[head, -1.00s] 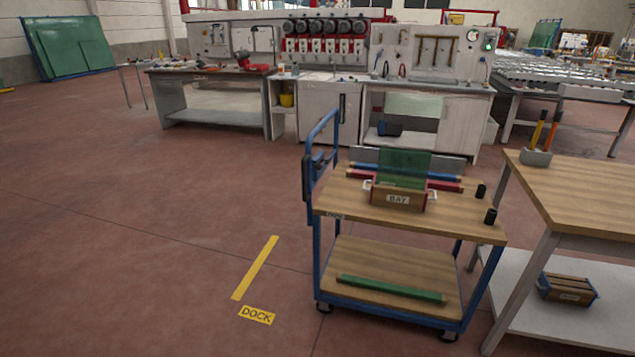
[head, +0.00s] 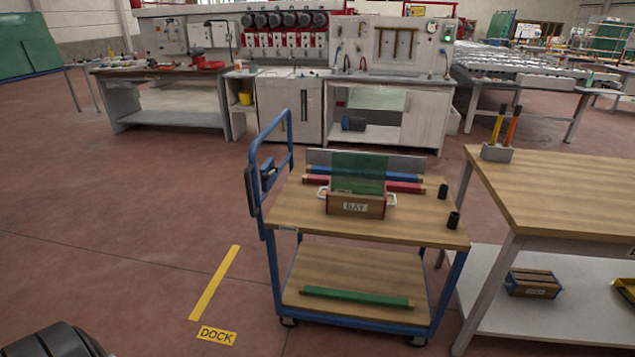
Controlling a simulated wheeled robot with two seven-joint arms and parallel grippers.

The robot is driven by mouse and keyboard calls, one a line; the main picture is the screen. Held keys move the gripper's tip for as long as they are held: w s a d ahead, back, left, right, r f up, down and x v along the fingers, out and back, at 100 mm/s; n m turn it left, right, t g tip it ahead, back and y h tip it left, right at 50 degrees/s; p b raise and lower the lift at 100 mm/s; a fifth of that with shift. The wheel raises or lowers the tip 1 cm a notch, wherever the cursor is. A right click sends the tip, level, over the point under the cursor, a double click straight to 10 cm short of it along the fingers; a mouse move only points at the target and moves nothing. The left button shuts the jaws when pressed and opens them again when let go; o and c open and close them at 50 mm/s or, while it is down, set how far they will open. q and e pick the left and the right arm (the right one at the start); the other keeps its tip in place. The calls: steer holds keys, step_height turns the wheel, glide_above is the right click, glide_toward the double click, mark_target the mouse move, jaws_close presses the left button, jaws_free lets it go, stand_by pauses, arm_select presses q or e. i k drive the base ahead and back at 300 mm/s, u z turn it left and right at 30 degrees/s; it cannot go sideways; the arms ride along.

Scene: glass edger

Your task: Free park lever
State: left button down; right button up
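A blue-framed cart (head: 375,233) with two wooden shelves stands in front of me. Its blue push handle (head: 252,150) rises on the left side. A small dark blue lever-like part (head: 268,172) sits on that handle frame; it is probably the park lever, but its position is too small to read. A dark rounded part at the bottom left corner looks like part of my own left arm; no fingers show. Neither gripper is in view.
A BAY box (head: 356,206) with green glass stands on the cart's top, beside two black cups (head: 453,221). A yellow floor line (head: 215,283) and DOCK label (head: 216,335) lie left of the cart. A wooden table (head: 570,195) stands close on the right. Floor at left is clear.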

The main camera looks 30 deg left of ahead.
mark_target(265, 177)
steer(key=i, duration=1.2)
steer(key=u, duration=0.65)
